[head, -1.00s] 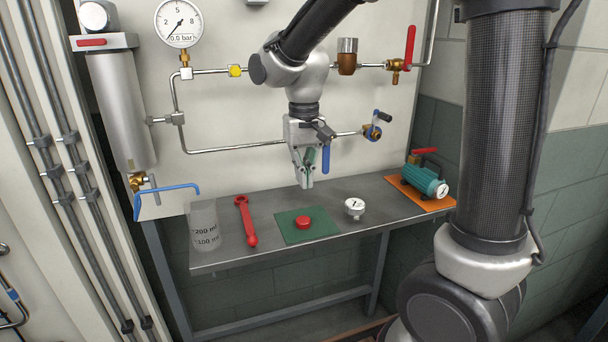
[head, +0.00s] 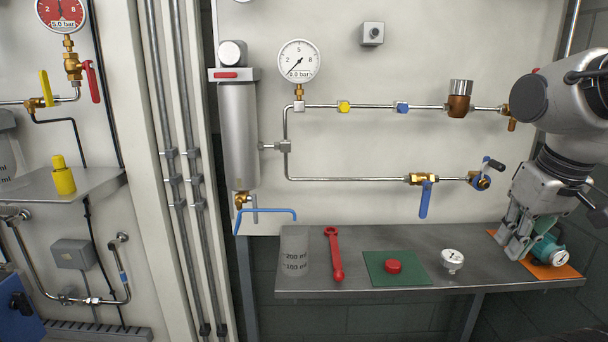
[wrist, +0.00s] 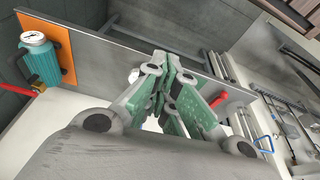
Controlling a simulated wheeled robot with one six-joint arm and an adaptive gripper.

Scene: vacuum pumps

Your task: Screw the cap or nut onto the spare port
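A round red cap (head: 393,266) lies on a green mat (head: 372,278) on the grey bench. My gripper (head: 512,248) is at the right of the head view, pointing down in front of the teal pump, apart from the cap. In the wrist view, its green-padded fingers (wrist: 170,68) come together at the tips with nothing visible between them. The lower pipe carries a blue-handled brass valve (head: 423,181) and ends at a brass fitting with a blue part (head: 479,180). I cannot tell for certain which fitting is the spare port.
The teal pump (head: 548,248) sits on an orange mat (head: 575,271) at the right. A yellow bottle (head: 63,177) stands on the left shelf.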

